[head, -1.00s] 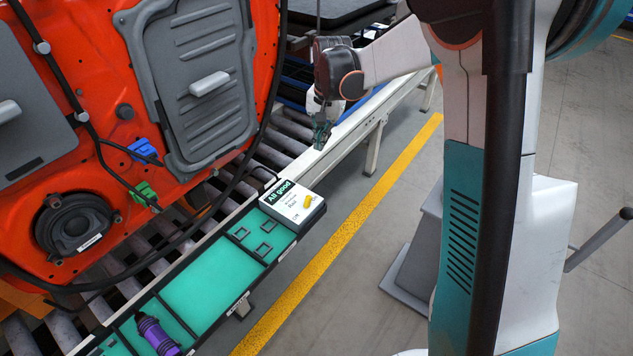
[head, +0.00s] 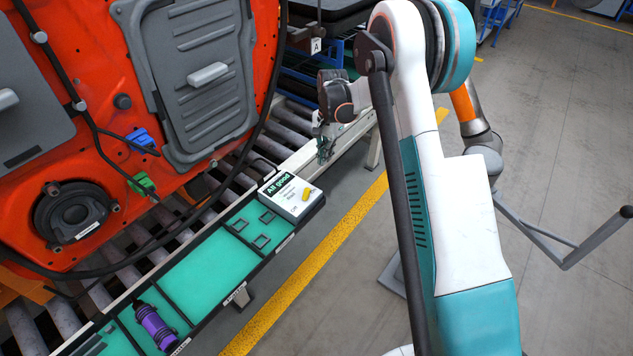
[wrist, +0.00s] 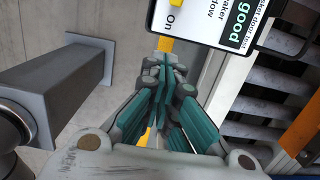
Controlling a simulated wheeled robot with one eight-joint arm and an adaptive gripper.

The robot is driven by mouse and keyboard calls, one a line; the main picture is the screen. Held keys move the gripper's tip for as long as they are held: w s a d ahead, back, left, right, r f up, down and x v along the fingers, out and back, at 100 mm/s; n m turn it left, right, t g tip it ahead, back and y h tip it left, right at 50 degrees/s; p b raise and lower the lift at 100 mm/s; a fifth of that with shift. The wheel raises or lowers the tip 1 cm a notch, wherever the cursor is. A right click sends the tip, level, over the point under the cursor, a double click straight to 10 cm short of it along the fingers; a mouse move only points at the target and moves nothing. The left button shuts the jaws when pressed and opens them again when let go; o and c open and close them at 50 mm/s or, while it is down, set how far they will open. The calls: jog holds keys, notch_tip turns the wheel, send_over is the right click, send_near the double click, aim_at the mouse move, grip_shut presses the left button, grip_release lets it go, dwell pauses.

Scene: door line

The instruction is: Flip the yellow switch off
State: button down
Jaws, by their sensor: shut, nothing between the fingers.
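The yellow switch (head: 307,193) sits on a white "All good" panel (head: 289,202) at the far end of the teal tray. In the wrist view, a bit of the yellow switch (wrist: 176,3) shows at the top edge, beside the word "On" on the panel (wrist: 205,22). Which way the switch is set is too small to tell. My gripper (head: 324,158) is just beyond the panel, apart from the switch. In the wrist view, my gripper (wrist: 164,66) has its teal fingers together and empty, with the tips just short of the panel's edge.
The teal tray (head: 213,262) holds a purple cylinder (head: 155,327) at its near end. A red-orange door (head: 110,30) with a black hanging cable stands left over the rollers. A pale rail (head: 345,137) runs behind my gripper. Floor right of the yellow line (head: 330,237) is mostly clear.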

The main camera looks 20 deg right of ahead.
aim_at(306, 194)
jog(key=shift+f, duration=0.1)
jog(key=a+f+b, duration=0.1)
jog(key=f, duration=0.1)
jog(key=s+a+f+b, duration=0.1)
jog(key=f, duration=0.2)
jog(key=s+a+f+b, duration=0.1)
jog(key=f+b, duration=0.1)
jog(key=f, duration=0.1)
jog(key=shift+s+f, duration=0.15)
jog(key=shift+f, duration=0.1)
jog(key=shift+s+a+r, duration=0.25)
jog(key=shift+a, duration=0.15)
